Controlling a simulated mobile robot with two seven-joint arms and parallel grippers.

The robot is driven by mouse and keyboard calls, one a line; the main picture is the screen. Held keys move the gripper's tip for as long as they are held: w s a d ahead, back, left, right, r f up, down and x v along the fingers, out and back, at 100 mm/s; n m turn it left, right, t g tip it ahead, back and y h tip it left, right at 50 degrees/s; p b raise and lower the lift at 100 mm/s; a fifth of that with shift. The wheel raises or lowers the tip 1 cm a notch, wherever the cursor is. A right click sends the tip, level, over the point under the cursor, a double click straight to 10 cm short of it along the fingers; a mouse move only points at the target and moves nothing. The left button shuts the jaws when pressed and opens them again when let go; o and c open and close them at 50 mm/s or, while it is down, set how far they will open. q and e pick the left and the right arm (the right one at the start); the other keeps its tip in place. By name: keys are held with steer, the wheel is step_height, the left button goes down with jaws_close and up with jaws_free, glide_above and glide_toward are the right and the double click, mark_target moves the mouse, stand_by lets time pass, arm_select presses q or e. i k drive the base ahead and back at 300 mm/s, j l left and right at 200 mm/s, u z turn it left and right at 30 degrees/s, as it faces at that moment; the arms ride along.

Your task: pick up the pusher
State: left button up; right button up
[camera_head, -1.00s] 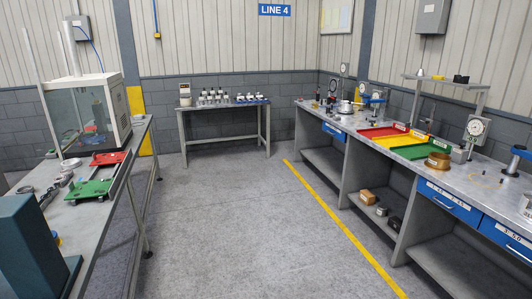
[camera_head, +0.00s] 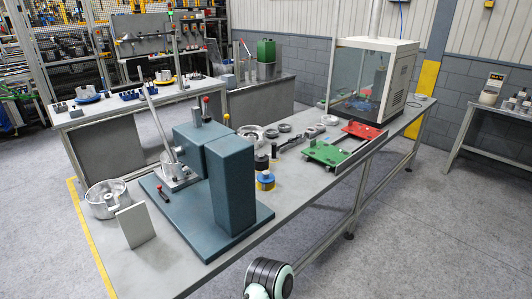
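I cannot tell for sure which thing is the pusher. Small loose parts stand on the grey bench (camera_head: 330,190) right of a dark teal press (camera_head: 230,180). Among them are a short black cylinder (camera_head: 261,162) and a blue and yellow round part (camera_head: 265,181). A small dark upright piece (camera_head: 274,151) is beside them. Behind these lie metal rings (camera_head: 252,135) and grey metal parts (camera_head: 312,138). Neither of my grippers shows; only a black and white piece, apparently of my own arm, appears at the bottom edge.
A green pallet (camera_head: 327,154) and a red pallet (camera_head: 361,130) lie toward the glass-fronted cabinet (camera_head: 368,80). A round metal housing (camera_head: 106,198) and an upright grey plate (camera_head: 136,225) stand at the bench's left. Open floor (camera_head: 440,220) lies to the right.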

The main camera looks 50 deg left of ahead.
mark_target(262, 161)
steer(key=i+z, duration=0.1)
steer(key=i, duration=1.5)
steer(key=i+u, duration=0.1)
steer(key=u, duration=0.4)
steer(key=i+u, duration=0.15)
steer(key=u, duration=0.35)
steer(key=i+l+u, duration=0.1)
steer(key=u, duration=0.4)
